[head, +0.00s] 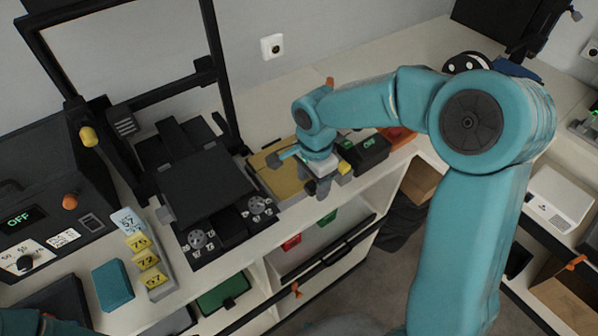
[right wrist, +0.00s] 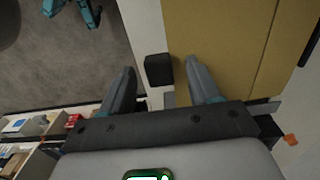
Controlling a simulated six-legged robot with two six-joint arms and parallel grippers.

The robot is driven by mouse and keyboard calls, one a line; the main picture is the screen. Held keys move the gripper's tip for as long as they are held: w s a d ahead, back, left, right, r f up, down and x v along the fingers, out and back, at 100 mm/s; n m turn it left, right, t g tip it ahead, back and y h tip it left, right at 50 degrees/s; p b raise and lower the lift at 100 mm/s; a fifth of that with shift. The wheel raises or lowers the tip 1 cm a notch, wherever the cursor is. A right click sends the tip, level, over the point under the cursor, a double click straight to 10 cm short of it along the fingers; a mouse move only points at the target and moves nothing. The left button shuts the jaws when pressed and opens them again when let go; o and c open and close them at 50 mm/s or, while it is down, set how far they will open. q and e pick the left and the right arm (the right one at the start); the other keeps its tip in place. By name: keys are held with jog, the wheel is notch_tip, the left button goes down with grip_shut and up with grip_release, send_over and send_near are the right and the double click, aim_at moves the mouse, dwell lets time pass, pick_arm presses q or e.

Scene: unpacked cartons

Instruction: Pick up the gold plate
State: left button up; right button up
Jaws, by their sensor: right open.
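The gold plate (head: 283,179) lies flat on the long white counter, just right of the black printer-like machine; my right arm partly covers it. In the right wrist view the gold plate (right wrist: 218,35) fills the upper right. My right gripper (head: 322,187) is at the plate's right end, near the counter's front edge. In the right wrist view its open jaws (right wrist: 161,66) show nothing held between them. One finger overlaps the plate's edge in the picture, and I cannot tell whether it touches. A small black block (right wrist: 158,70) shows between the fingertips. My left gripper is out of view.
The black machine (head: 205,185) with its tall frame stands left of the plate. A black box with a green display (head: 368,152) stands close to its right. Yellow number tags (head: 146,259) and a teal block (head: 112,285) are at left. Open shelves lie below the counter.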

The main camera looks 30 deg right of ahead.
jog(key=shift+s+r, duration=0.1)
jog(key=c, duration=0.6)
grip_shut()
notch_tip(320, 180, up, 20)
